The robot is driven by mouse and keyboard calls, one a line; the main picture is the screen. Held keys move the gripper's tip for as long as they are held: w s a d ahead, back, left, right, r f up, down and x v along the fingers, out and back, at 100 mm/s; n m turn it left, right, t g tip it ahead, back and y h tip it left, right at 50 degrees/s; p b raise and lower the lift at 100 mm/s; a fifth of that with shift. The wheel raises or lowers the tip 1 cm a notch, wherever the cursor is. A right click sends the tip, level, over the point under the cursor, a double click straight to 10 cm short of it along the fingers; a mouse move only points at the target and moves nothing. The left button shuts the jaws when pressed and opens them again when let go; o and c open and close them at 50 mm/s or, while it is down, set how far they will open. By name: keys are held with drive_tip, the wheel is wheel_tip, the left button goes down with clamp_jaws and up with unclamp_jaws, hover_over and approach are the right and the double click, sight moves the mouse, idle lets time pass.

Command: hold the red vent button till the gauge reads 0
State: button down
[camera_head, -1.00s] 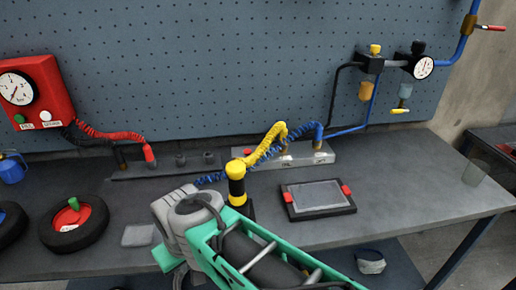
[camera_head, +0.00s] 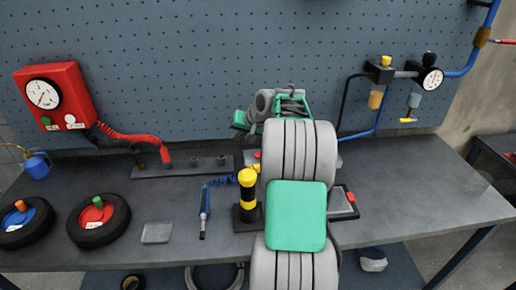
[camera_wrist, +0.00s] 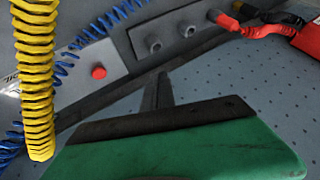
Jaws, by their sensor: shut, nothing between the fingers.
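The red button (camera_wrist: 98,72) sits on a grey metal block (camera_wrist: 85,82) in the wrist view. My gripper (camera_wrist: 161,80) is shut and empty. Its dark fingertips are to the right of the button and apart from it in the picture. In the head view, my arm hides most of the metal block, and a small red spot (camera_head: 257,154) shows at its left end. One round gauge (camera_head: 432,80) is on the air line at the right. Another gauge (camera_head: 43,94) is on the red box. Their readings are too small to make out.
A yellow coiled hose (camera_wrist: 36,80) hangs close at the left of the wrist view. In the head view, a black-and-yellow post (camera_head: 247,190), a blue tool (camera_head: 205,208), a dark tablet (camera_head: 342,203) and small wheels (camera_head: 98,220) are on the bench. The bench's right is clear.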

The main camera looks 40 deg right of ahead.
drive_tip(key=d+m+t, duration=0.1)
drive_tip(key=d, duration=0.9)
drive_tip(key=shift+s+f+m+p, duration=0.3)
drive_tip(key=shift+s+p, duration=0.15)
drive_tip(key=b, duration=0.6)
hover_over(260, 156)
wheel_tip(260, 156, down, 8)
drive_tip(key=shift+w+d+r, duration=0.1)
drive_tip(key=shift+f, duration=0.5)
drive_tip(key=shift+f, duration=0.1)
drive_tip(key=shift+f+b, duration=0.3)
drive_tip(key=shift+b, duration=0.05)
drive_tip(key=shift+f+b, duration=0.3)
drive_tip(key=shift+f, duration=0.3)
idle(3.6)
